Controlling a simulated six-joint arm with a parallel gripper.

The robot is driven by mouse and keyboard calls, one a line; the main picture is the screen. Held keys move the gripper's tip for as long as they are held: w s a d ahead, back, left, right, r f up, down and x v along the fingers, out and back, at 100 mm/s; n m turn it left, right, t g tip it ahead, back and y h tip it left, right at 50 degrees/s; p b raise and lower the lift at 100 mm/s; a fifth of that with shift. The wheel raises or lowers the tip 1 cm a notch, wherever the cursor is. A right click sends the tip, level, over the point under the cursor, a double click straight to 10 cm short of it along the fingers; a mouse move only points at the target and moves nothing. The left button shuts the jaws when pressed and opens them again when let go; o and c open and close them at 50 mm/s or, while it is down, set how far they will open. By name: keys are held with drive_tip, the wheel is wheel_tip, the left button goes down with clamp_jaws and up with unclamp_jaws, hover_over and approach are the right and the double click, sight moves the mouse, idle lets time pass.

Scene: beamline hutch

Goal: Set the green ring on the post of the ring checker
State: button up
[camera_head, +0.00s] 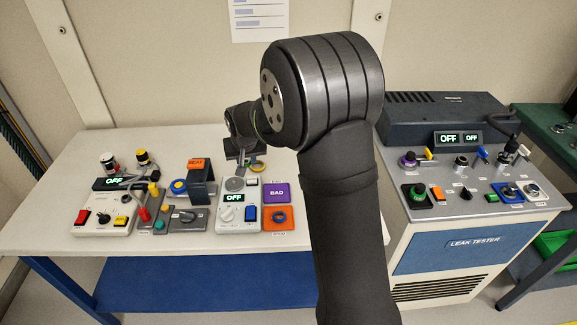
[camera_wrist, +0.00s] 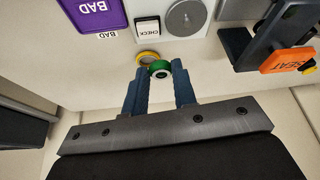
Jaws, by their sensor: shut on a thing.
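The green ring (camera_wrist: 159,69) is between the two blue-grey fingertips of my gripper (camera_wrist: 160,80) in the wrist view. My gripper is shut on it, and its dark centre faces the camera. In the head view my gripper (camera_head: 243,157) is behind the ring checker (camera_head: 238,212), and the green ring is too small and covered to make out. The ring checker has a grey round plate (camera_wrist: 186,17) with a small centre mark, a white CHECK button (camera_wrist: 148,28) and a display reading OFF. The post's height cannot be told. The green ring appears apart from the plate.
A yellow ring (camera_wrist: 147,57) lies just beyond the held ring; it also shows in the head view (camera_head: 259,167). A dark stand with an orange SEAT label (camera_head: 196,163) stands left.

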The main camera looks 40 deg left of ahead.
sight(234, 183)
drive_tip(key=s+a, duration=0.3)
drive_tip(key=s, duration=0.1)
drive_tip(key=shift+n, duration=0.4)
drive_tip(key=shift+w+d+f, duration=0.1)
drive_tip(key=shift+w+f, duration=0.05)
drive_tip(key=shift+f, duration=2.75)
drive_tip(key=shift+f, duration=0.55)
drive_tip(key=o, duration=1)
drive_tip(key=shift+r, duration=0.1)
drive_tip(key=v, duration=1.7)
drive_tip(key=shift+w+d+r, duration=0.15)
drive_tip(key=shift+w, duration=0.1)
